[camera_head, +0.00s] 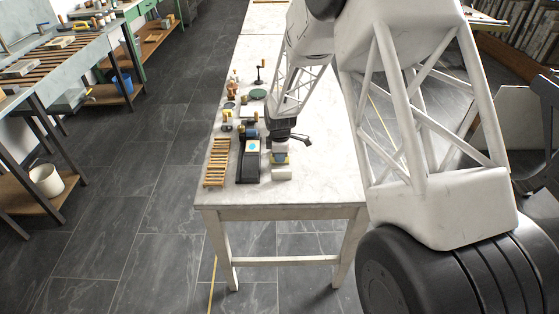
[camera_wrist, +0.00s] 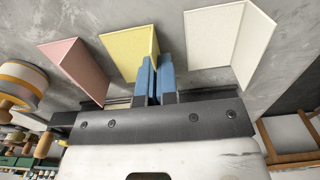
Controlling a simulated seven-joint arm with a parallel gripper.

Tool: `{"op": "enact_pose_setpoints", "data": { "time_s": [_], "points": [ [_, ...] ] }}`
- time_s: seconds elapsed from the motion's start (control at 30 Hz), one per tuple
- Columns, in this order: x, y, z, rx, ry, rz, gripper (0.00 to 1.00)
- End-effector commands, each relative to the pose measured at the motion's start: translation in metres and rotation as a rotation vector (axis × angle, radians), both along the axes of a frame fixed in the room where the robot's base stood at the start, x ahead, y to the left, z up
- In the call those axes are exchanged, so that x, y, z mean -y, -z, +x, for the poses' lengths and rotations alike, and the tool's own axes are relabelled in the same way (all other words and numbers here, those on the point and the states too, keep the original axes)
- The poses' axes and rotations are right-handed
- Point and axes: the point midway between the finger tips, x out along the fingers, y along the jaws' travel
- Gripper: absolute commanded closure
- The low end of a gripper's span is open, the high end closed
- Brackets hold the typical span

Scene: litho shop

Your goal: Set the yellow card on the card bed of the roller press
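The yellow card (camera_wrist: 128,48) is a folded card between a pink card (camera_wrist: 75,68) and a white card (camera_wrist: 220,35) in the wrist view. My gripper (camera_wrist: 154,62) has blue fingertips close together over the right edge of the yellow card. A narrow gap shows between them; whether they press on the card is unclear. The roller press, with a dark bed (camera_head: 248,176) and a blue part (camera_head: 249,133), appears just left of my gripper.
A slatted wooden rack (camera_head: 216,162) lies left of the press. The white card (camera_head: 281,174) stands near the yellow card. Several small wooden-handled tools and a dark green disc (camera_head: 258,94) are farther back. The right and front parts of the pale table (camera_head: 325,180) are clear.

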Motion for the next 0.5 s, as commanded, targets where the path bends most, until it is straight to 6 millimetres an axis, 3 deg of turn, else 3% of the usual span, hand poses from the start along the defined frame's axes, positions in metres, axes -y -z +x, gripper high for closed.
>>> {"op": "enact_pose_setpoints", "data": {
  "time_s": [0.5],
  "points": [
    [0.0, -0.022, 0.0, 0.002, 0.0, 0.0, 1.0]
  ]
}}
